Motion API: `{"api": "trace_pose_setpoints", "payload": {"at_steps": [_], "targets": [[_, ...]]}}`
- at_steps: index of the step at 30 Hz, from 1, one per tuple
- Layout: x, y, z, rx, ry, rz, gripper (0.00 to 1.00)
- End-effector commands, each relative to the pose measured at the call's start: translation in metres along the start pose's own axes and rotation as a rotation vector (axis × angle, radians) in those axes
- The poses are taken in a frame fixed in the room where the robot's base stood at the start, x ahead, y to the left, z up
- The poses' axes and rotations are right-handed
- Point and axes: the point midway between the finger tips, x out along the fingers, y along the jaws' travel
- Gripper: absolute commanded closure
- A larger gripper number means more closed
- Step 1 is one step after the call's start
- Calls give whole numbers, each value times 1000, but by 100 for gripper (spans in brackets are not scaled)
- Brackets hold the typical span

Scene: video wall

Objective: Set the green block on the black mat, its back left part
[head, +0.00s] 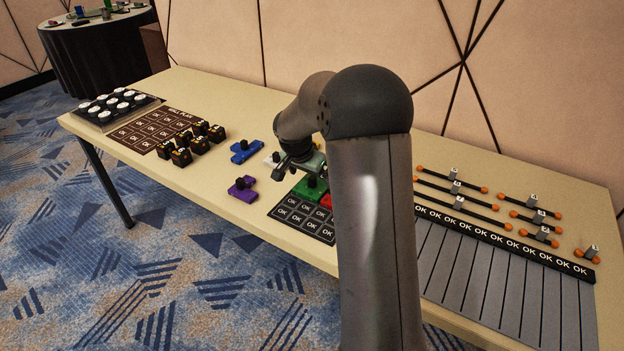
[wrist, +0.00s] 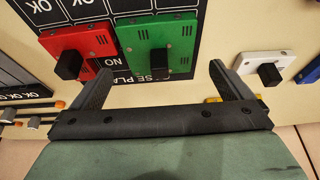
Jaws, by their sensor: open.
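The green block (head: 309,190), with a black knob on top, lies flat on the black mat (head: 293,218), at its back left part. In the wrist view the green block (wrist: 140,38) also shows over the mat, close to the mat's side and back edges. My gripper (wrist: 162,69) is open and empty. Its fingertips are spread wide, just behind the block and apart from its knob. In the head view my gripper (head: 299,168) hangs over the block's back side, and my arm hides part of the mat.
A red block (wrist: 75,55) lies beside the green one on the mat. A white block (wrist: 265,66), a blue block (head: 243,150) and a purple block (head: 242,189) lie on the table left of the mat. Black cubes (head: 181,156) stand farther left. Sliders (head: 457,204) stand at right.

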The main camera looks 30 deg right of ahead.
Motion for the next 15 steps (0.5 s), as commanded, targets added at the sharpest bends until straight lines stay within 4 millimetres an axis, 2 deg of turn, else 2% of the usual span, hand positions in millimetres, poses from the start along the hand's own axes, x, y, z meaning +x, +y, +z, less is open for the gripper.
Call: {"api": "trace_pose_setpoints", "payload": {"at_steps": [1,6,12,15], "targets": [[-14,0,-1,-1,4,-2,1],[-51,0,-1,0,3,-2,1],[-80,0,0,-1,2,-1,1],[-87,0,0,-1,1,1,1]]}}
